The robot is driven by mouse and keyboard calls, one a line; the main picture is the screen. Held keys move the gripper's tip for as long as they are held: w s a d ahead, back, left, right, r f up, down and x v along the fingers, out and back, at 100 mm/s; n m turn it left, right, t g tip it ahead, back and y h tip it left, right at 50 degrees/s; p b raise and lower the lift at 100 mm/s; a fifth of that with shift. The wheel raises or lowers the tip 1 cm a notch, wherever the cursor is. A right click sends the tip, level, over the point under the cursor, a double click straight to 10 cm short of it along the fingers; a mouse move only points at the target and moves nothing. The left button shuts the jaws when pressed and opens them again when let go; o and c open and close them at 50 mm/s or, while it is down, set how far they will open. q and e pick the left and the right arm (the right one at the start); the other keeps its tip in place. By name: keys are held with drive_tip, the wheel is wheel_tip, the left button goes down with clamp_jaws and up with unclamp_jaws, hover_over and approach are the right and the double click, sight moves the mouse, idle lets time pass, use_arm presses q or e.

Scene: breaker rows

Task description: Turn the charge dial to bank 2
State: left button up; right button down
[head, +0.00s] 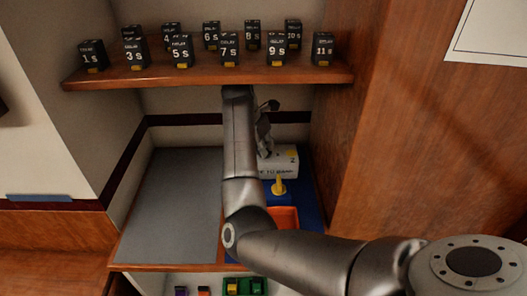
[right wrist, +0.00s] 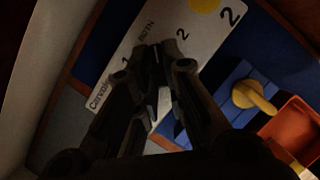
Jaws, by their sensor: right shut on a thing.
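The white bank panel (head: 280,164) stands on the lower shelf, partly hidden behind my right arm. In the right wrist view the panel (right wrist: 209,38) carries the marks 1 and 2, a larger 2 and a yellow spot. My right gripper (head: 265,140) reaches down over the panel. In the right wrist view its fingers (right wrist: 162,60) are close together over the panel between the marks 1 and 2, shut on the charge dial. The dial itself is hidden by the fingers, so its pointing direction cannot be read. My left gripper is not in view.
A blue block with a yellow knob (head: 279,187) stands in front of the panel, beside an orange-red bin (head: 285,217). A grey mat (head: 170,205) lies clear at left. Several black relay blocks (head: 229,50) stand on the shelf above (head: 200,77). A wooden wall is at right.

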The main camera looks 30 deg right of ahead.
drive_tip(key=m+b, duration=0.1)
drive_tip(key=m+g+b, duration=0.1)
drive_tip(key=m+b, duration=0.2)
drive_tip(key=shift+w+a+f+m+g, duration=0.1)
drive_tip(key=shift+w+f+m+g, duration=0.05)
drive_tip(key=shift+w+m+g, duration=0.15)
drive_tip(key=shift+m+g+b, duration=0.4)
drive_tip(key=shift+m+b, duration=0.4)
drive_tip(key=shift+m, duration=0.3)
drive_tip(key=shift+w+r+m+g+b, duration=0.1)
drive_tip(key=shift+m+g+b, duration=0.1)
drive_tip(key=shift+m, duration=0.4)
drive_tip(key=shift+w+r+m+g+b, duration=0.1)
drive_tip(key=shift+m+g+b, duration=0.1)
drive_tip(key=shift+m, duration=0.4)
drive_tip(key=c, duration=1.5)
unclamp_jaws()
